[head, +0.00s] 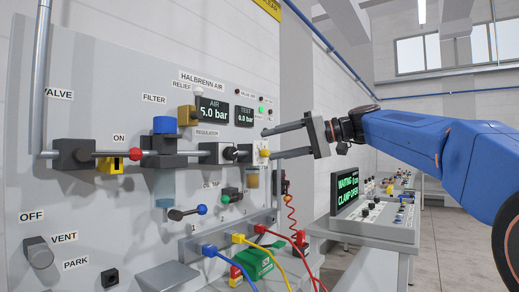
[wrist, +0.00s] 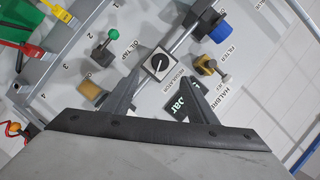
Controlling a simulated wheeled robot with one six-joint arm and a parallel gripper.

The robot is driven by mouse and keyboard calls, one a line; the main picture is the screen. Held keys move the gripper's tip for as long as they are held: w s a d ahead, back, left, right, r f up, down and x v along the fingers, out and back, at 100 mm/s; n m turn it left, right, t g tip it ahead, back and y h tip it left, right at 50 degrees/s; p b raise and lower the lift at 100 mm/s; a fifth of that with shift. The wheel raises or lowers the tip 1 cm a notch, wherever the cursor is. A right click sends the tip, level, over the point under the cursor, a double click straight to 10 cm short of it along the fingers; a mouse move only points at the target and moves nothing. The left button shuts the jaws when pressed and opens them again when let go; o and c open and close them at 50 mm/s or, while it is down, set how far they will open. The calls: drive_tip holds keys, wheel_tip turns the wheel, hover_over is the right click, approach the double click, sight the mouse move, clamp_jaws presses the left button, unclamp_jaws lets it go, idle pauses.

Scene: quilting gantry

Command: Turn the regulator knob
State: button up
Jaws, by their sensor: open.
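The regulator knob (head: 229,153) is a round dark knob on a white-faced block in the pipe line, below the REGULATOR label. In the wrist view the knob (wrist: 160,63) shows face-on, black with a white pointer line, on a square white plate. My gripper (head: 268,146) is open and empty, reaching toward the panel from the right, fingers one above the other. In the wrist view my gripper (wrist: 160,82) has its two fingertips spread to either side of the knob. The fingers do not appear to touch it.
A relief valve (head: 188,115), blue-topped filter (head: 164,126) and green oil tap (head: 231,194) stand near the regulator. Coloured hoses (head: 262,262) hang below. A console (head: 378,213) stands at right, its screen reading CLAMP OPEN.

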drive_tip(key=shift+v, duration=2.5)
drive_tip(key=s+d+f+h, duration=0.5)
drive_tip(key=s+f, duration=0.6)
drive_tip(key=f, duration=0.6)
drive_tip(key=s+d+f+m+h, duration=0.1)
drive_tip(key=s+d+f+h, duration=0.4)
drive_tip(key=s+f, duration=0.7)
drive_tip(key=s+d+f+m+h, duration=0.1)
drive_tip(key=s+d+f+h, duration=0.3)
drive_tip(key=s+f, duration=0.7)
wheel_tip(320, 180, down, 13)
drive_tip(key=shift+s+d+r+h, duration=0.15)
drive_tip(key=shift+s+d+h, duration=0.2)
drive_tip(key=shift+d, duration=0.7)
drive_tip(key=shift+c, duration=0.4)
